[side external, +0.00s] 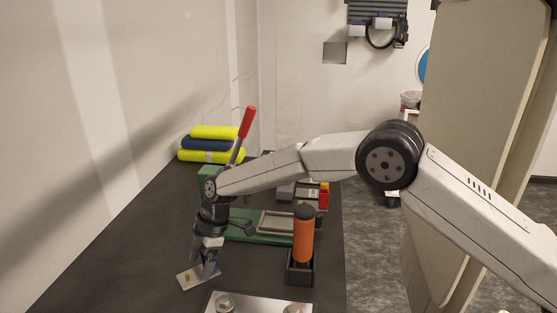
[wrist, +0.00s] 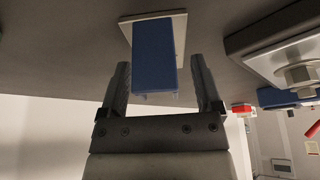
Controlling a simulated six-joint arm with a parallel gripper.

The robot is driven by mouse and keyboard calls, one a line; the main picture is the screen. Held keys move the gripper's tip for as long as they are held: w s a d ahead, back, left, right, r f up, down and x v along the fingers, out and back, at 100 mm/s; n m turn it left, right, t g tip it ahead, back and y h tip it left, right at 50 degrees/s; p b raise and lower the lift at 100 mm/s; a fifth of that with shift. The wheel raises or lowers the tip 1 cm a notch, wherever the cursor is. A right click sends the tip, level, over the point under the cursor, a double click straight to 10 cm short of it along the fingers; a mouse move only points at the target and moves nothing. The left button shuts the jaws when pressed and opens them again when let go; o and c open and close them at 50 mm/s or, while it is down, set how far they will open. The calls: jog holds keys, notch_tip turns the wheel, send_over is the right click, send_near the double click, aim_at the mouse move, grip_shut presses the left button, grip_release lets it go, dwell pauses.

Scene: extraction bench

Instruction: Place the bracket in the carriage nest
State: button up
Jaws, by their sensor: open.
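The bracket appears to be the pale flat plate (side external: 187,280) with a small brass-coloured patch, lying on the dark bench at the front left. In the wrist view a pale plate (wrist: 182,30) carries a blue block (wrist: 153,55). My gripper (side external: 208,274) points down at the plate. In the wrist view its fingers (wrist: 161,80) are open, one on each side of the blue block, with gaps visible on both sides. The carriage nest seems to be the pale framed recess (side external: 276,223) on the green base (side external: 258,239), behind and right of my gripper; it looks empty.
An orange-handled tool (side external: 304,235) stands in a black holder right of the green base. A metal plate with bolts (side external: 258,304) lies at the front. A red-handled lever (side external: 247,123) rises behind my arm. Yellow and blue rolls (side external: 212,144) lie at the back.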

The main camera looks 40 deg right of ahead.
grip_shut()
dwell(0.3)
jog(key=shift+r, duration=0.1)
notch_tip(320, 180, up, 10)
dwell(0.8)
dwell(0.4)
